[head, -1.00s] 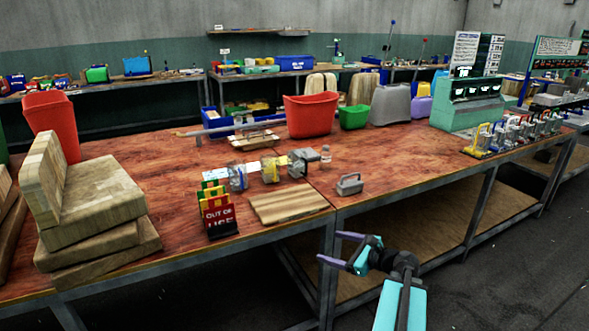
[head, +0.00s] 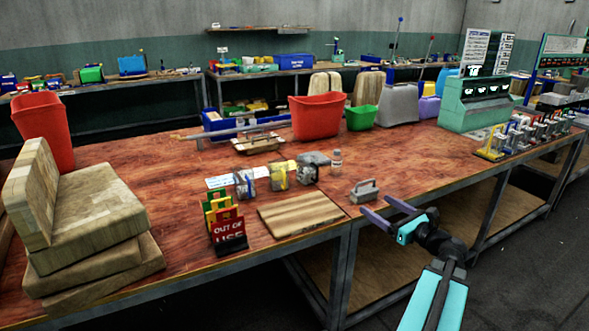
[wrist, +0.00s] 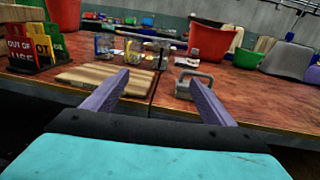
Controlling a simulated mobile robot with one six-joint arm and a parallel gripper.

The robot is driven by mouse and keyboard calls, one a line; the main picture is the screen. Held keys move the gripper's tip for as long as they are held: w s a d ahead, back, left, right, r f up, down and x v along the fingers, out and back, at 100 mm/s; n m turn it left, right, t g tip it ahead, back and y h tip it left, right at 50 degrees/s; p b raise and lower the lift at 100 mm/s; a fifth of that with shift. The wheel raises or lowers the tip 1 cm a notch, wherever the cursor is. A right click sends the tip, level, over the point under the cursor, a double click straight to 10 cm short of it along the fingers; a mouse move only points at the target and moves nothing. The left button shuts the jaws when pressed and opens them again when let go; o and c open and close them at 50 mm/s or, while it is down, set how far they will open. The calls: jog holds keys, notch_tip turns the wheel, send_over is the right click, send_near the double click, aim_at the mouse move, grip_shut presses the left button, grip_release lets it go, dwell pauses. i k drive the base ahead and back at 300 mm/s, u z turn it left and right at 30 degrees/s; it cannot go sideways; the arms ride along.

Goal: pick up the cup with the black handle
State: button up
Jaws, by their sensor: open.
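Small clear cups stand in a row on the red-brown bench: one with a blue handle (head: 245,183), one with a yellow handle (head: 279,176), and a darker one (head: 308,174) at the right end. My gripper (head: 377,205) is open and empty at the bench's front edge, right of and nearer than the cups. In the wrist view its fingers (wrist: 158,78) point toward the bench, apart from the cups.
A grey block with a handle (head: 364,191) sits at the front edge close to my fingertips. A wooden board (head: 300,213), a small bottle (head: 336,162) and out-of-use signs (head: 228,232) are near the cups. A red bin (head: 318,118) stands behind. Bare bench lies right of the bottle.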

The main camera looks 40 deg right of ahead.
aim_at(307, 164)
jog(key=i, duration=0.9)
jog(key=z, duration=0.05)
